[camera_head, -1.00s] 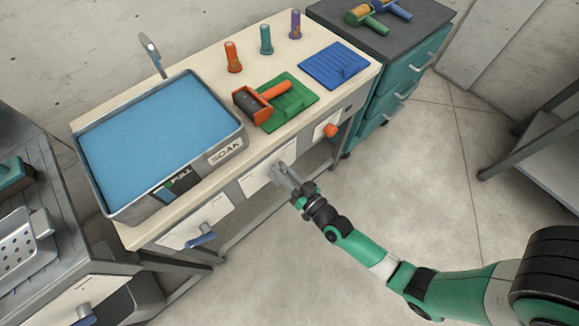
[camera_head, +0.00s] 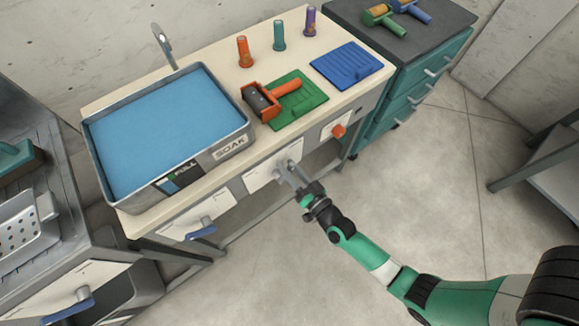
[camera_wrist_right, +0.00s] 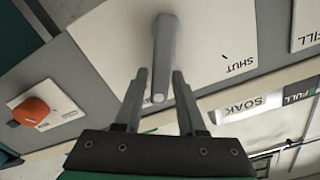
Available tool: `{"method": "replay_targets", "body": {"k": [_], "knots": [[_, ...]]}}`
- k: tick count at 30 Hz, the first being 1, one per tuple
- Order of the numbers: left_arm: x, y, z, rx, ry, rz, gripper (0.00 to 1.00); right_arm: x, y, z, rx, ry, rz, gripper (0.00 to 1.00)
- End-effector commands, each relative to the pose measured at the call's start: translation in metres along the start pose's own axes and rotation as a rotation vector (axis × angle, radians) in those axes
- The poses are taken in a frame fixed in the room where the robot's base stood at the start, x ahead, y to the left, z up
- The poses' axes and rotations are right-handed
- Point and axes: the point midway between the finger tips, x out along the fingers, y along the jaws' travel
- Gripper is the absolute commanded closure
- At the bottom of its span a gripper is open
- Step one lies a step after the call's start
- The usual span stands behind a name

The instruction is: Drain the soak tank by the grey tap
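The soak tank (camera_head: 240,125) is a grey metal basin on the bench at left, holding blue liquid almost to its rim. Its front has a SOAK label and a gauge marked FULL. The grey tap (camera_wrist_right: 165,50) is a lever on a white front plate, beside the word SHUT in the right wrist view. My right gripper (camera_wrist_right: 160,75) is open, with a finger on either side of the lever's free end. A small gap shows on one side. In the head view my right gripper (camera_head: 287,172) partly hides the tap. My left gripper is not in view.
A blue-handled tap (camera_head: 203,231) is on the bench front at left, an orange knob (camera_head: 338,131) at right. A green mat (camera_head: 300,108) with an orange-handled tool, a blue mat (camera_head: 350,62) and three bottles are on the benchtop. Teal drawers (camera_head: 425,80) stand at right; floor is clear.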

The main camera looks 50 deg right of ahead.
Motion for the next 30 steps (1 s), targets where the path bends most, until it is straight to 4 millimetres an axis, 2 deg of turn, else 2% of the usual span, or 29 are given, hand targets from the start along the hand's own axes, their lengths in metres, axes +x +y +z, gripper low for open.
{"method": "replay_targets", "body": {"k": [1,2,11,14,17,24,30], "knots": [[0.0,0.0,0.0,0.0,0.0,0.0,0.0,0.0,0.0,0.0,0.0,0.0,0.0,0.5],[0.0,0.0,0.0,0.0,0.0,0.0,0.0,0.0,0.0,0.0,0.0,0.0,0.0,0.45],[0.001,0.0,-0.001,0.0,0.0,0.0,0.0,-0.001,0.0,0.0,-0.001,0.0,0.0,0.45],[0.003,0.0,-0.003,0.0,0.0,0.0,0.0,-0.01,-0.001,-0.001,-0.002,-0.002,0.0,0.45],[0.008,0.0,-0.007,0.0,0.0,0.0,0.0,-0.028,-0.002,-0.002,-0.002,-0.004,0.0,0.45],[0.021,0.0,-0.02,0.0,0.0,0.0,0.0,-0.086,-0.002,-0.002,-0.002,-0.006,-0.001,0.45],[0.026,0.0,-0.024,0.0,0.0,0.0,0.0,-0.113,-0.001,-0.001,0.0,-0.003,-0.001,0.45]]}}
